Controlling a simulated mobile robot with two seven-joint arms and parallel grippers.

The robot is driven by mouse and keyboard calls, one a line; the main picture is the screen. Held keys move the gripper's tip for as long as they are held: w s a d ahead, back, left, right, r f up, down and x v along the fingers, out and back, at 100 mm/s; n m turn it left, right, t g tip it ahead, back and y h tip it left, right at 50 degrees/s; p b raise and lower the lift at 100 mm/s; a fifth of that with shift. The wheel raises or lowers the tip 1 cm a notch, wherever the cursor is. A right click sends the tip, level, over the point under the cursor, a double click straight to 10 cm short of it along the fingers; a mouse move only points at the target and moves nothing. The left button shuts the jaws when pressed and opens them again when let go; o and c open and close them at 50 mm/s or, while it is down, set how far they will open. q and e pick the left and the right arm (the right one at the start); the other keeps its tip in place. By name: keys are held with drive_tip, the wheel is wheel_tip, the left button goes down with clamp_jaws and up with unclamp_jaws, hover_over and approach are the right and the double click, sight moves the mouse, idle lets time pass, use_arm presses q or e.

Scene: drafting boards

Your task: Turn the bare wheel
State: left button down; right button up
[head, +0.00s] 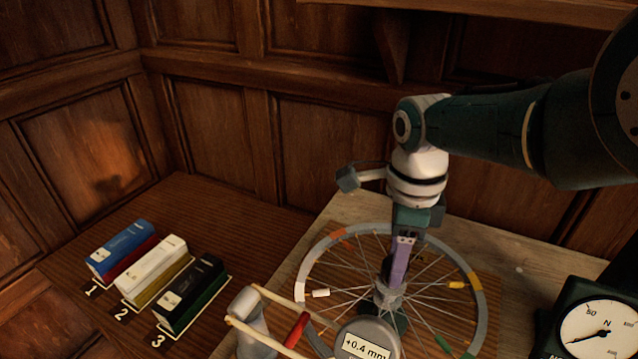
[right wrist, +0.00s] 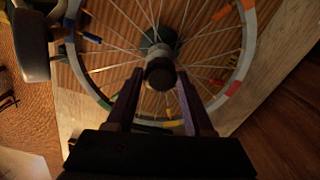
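The bare spoked wheel (head: 480,310) lies roughly flat at the lower middle of the head view, with a grey rim, thin spokes and coloured marks. It also shows in the right wrist view (right wrist: 243,60). Its dark round hub end (right wrist: 160,74) is at the wheel's centre. My right gripper (head: 393,283) points down at the hub. In the right wrist view its two purple fingers (right wrist: 160,80) are apart, one on each side of the hub end, with small gaps visible. Whether the fingertips reach down beside the hub is unclear. My left gripper is out of view.
A gauge reading "+0.4 mm" (head: 366,343) stands at the wheel's near edge, beside a grey part with pale rods (head: 252,318). A round dial (head: 600,330) is at the right. Blue, white and black boxes (head: 190,292) stand at numbered places on the left. Panelled walls close the back.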

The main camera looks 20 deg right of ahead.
drive_tip(key=o, duration=0.4)
wheel_tip(320, 180, up, 10)
drive_tip(key=p, duration=0.8)
drive_tip(key=shift+f, duration=0.1)
